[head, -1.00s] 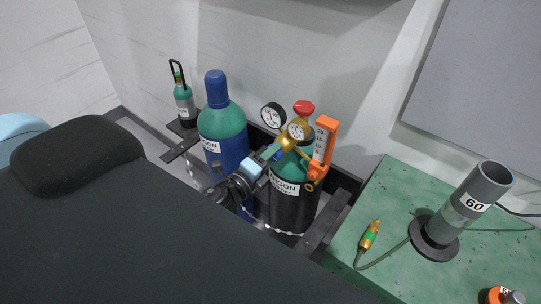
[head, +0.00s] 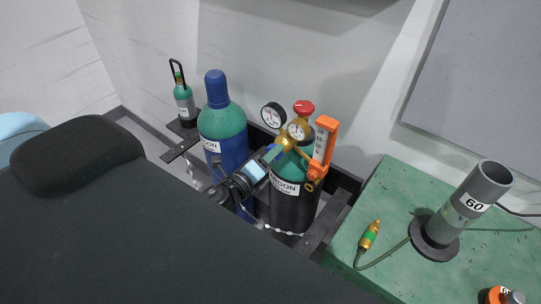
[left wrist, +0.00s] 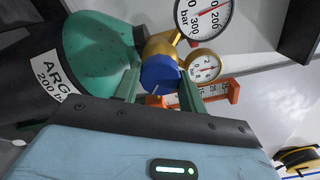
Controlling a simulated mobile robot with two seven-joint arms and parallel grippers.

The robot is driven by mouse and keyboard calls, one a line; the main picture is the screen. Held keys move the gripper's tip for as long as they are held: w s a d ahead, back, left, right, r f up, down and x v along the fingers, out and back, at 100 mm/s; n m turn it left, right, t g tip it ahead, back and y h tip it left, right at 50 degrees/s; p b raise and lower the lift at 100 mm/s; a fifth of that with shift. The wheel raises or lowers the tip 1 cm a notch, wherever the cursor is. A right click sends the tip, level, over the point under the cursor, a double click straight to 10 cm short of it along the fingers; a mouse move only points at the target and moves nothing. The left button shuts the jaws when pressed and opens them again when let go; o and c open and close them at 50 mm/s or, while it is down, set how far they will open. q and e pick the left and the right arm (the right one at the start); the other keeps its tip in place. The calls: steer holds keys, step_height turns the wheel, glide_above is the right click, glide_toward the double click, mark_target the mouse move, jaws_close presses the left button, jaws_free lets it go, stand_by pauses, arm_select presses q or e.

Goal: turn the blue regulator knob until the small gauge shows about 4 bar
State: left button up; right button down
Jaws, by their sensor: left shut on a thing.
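The blue regulator knob (left wrist: 160,75) sits on the brass regulator body (left wrist: 162,47) in the left wrist view. My left gripper (left wrist: 160,88) is shut on the knob, with one finger on each side. In the head view the gripper (head: 271,153) reaches the regulator from the lower left. The small gauge (head: 296,130) has a white face; it also shows in the left wrist view (left wrist: 203,67), close beside the fingers. Its needle is visible there, but I cannot read an exact value. My right gripper is in neither view.
A larger gauge (head: 273,116), a red valve cap (head: 304,107) and an orange flowmeter (head: 324,150) crowd the regulator on the black argon cylinder (head: 292,208). A blue cylinder (head: 222,130) stands left. A green bench (head: 400,195) is at right.

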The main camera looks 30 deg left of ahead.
arm_select(q)
steer(key=o, duration=1)
steer(key=shift+s, duration=0.15)
steer(key=shift+s+a+b, duration=0.2)
steer(key=shift+s+b, duration=0.3)
steer(key=shift+s, duration=1.4)
steer(key=shift+s+a+b, duration=0.15)
steer(key=shift+s+b, duration=0.3)
steer(key=shift+s, duration=1.45)
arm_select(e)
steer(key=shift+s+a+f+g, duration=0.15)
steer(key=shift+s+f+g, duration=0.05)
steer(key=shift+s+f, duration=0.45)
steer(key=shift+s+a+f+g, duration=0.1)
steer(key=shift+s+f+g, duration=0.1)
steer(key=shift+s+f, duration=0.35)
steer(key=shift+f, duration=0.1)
